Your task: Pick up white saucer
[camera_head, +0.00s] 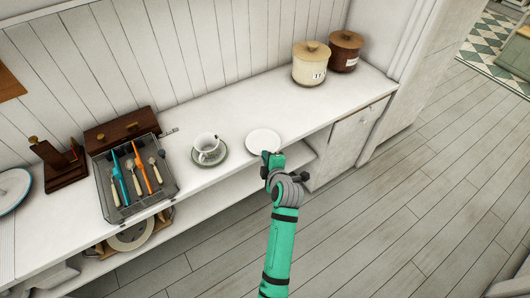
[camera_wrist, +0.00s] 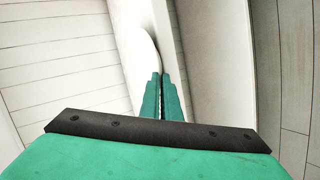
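The white saucer (camera_head: 263,139) is near the front edge of the white counter, right of the cup. In the wrist view its pale curved edge (camera_wrist: 151,52) runs down to between my fingertips. My gripper (camera_head: 270,158) is at the saucer's front rim. In the wrist view the two green fingers (camera_wrist: 162,78) are close together, with the thin rim between them. The saucer looks roughly level; I cannot tell whether it touches the counter. My gripper hides a small part of its front rim.
A white cup (camera_head: 206,146) stands on a green-rimmed saucer (camera_head: 222,157) to the left. A cutlery tray (camera_head: 107,193) is farther left. Cream (camera_head: 309,70) and brown (camera_head: 345,54) canisters stand at the back right. A lower shelf (camera_head: 207,199) lies beneath the counter (camera_head: 240,103).

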